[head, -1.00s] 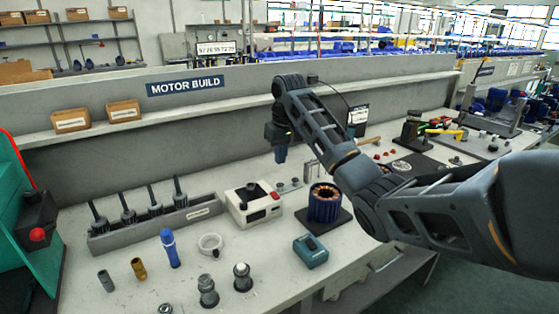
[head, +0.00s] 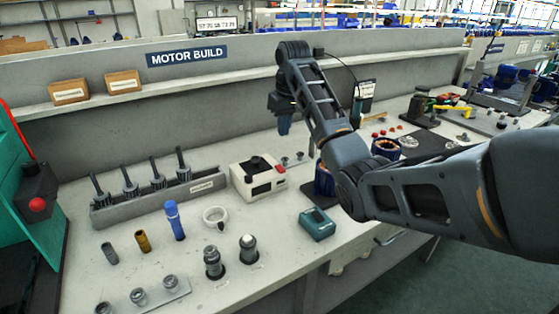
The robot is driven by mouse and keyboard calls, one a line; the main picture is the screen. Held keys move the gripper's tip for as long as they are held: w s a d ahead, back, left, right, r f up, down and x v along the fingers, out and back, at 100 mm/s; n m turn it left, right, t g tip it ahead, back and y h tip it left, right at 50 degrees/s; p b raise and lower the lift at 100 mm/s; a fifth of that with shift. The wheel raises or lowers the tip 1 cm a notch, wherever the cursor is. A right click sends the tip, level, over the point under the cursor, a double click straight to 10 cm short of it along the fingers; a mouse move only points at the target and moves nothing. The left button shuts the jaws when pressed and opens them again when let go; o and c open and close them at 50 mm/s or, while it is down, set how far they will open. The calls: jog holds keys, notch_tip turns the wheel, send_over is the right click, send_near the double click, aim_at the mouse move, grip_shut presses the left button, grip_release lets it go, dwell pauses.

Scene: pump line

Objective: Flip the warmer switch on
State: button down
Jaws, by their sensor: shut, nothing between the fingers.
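A white box-shaped unit (head: 257,182), which looks like the warmer, stands on the bench near the middle of the head view. It has a black round part on top and dark panels on its front. A small red part (head: 281,168), likely its switch, sits at its upper right edge; whether it is on or off is too small to tell. My gripper (head: 284,127) points down, shut and empty, in the picture above and slightly right of the unit, apart from it.
A rack of upright shafts (head: 155,201) stands left of the unit. A blue tube (head: 174,220), a white ring (head: 215,216) and a teal box (head: 317,224) stand in front. A blue motor part (head: 325,181) is partly hidden behind my arm. A ledge with cartons (head: 69,92) runs behind.

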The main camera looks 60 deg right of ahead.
aim_at(278, 166)
jog(key=f, duration=0.4)
jog(key=w+d+f+p, duration=0.1)
jog(key=f, duration=0.3)
jog(key=w+f, duration=0.1)
jog(key=f, duration=0.3)
jog(key=shift+d+f, duration=0.15)
jog(key=shift+f, duration=0.2)
jog(key=shift+w, duration=0.1)
